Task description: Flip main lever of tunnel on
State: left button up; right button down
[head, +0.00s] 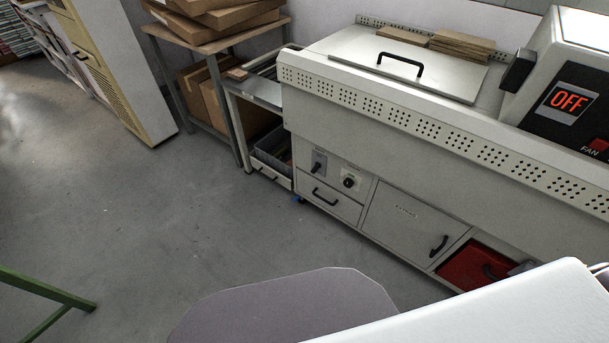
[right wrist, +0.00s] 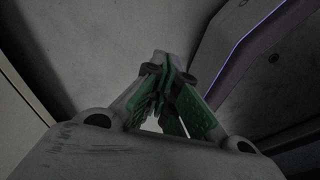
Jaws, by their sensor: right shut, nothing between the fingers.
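The tunnel (head: 420,125) is a long, pale machine with a perforated rail and a lidded top, running along the right of the head view. On its front, left of a round black knob (head: 349,182), is a small grey plate with a dark lever (head: 318,163). I take this for the main lever; its exact position is too small to tell. My right gripper (right wrist: 167,72) shows in the right wrist view, its green-padded fingers together and empty, with grey floor beyond. The lever is not recognisable in that view. My left gripper is out of view.
A lit display (head: 569,102) reads OFF, with a red FAN switch (head: 598,145) below it. Under the tunnel are a drawer (head: 330,201), a cabinet door (head: 403,220) and a red drawer (head: 470,268). A table (head: 215,45) with cardboard stands left. Grey floor (head: 150,215) is open before the tunnel.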

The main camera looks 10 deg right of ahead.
aim_at(317, 165)
jog(key=i+j, duration=0.75)
jog(key=j, duration=0.1)
